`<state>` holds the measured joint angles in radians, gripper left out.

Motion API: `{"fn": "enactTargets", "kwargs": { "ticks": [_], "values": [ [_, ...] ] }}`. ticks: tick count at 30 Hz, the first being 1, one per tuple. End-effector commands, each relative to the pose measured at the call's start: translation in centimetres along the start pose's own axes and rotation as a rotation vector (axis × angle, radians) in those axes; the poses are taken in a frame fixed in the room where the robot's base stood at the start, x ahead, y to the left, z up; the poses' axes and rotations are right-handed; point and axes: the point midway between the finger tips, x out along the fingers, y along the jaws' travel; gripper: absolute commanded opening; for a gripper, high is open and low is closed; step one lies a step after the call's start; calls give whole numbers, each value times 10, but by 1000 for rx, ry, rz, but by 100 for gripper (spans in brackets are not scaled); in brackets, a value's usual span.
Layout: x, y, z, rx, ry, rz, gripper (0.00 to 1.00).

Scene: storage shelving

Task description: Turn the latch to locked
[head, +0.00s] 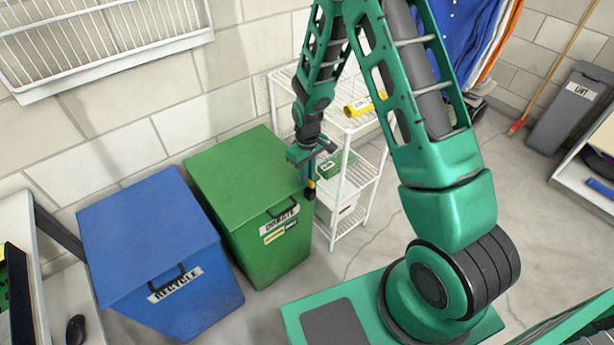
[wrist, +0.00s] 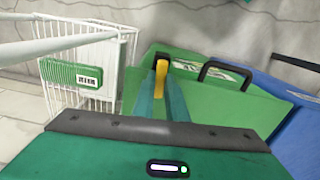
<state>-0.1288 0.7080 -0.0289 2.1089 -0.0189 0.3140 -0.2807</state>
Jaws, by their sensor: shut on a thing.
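The latch shows as a yellow lever (wrist: 161,76) with a dark end in the wrist view, at the front side of the green bin (head: 235,175). My gripper (head: 309,186) is at the bin's front right edge in the head view. In the wrist view my two teal fingers (wrist: 162,92) are close together around the yellow lever, shut on it. The fingers hide part of the lever and its mount. The green bin's lid is down. I cannot tell which way the latch points as locked.
A blue recycle bin (head: 150,235) stands left of the green bin. A white wire shelf rack (head: 347,185) stands close right of my gripper, with a green box (wrist: 75,74) on it. The green bin's black handle (wrist: 225,72) is beside my fingers. Open floor lies right of the rack.

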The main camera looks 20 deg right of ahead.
Motion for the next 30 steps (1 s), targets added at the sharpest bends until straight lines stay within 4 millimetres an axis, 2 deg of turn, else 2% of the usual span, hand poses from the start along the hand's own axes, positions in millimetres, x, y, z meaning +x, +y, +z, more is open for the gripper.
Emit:
{"fn": "enactTargets", "kwargs": {
  "ticks": [1, 9, 22, 23, 25, 30],
  "values": [
    [-2, 4, -6, 21, 15, 6, 0],
    [-2, 6, -6, 87, 15, 7, 0],
    [-3, 6, -6, 98, 15, 7, 0],
    [-3, 6, -6, 98, 15, 7, 15],
    [-2, 6, -5, 97, 14, 6, 31],
    [-1, 4, -3, 96, 8, 4, 31]
  ]
}}
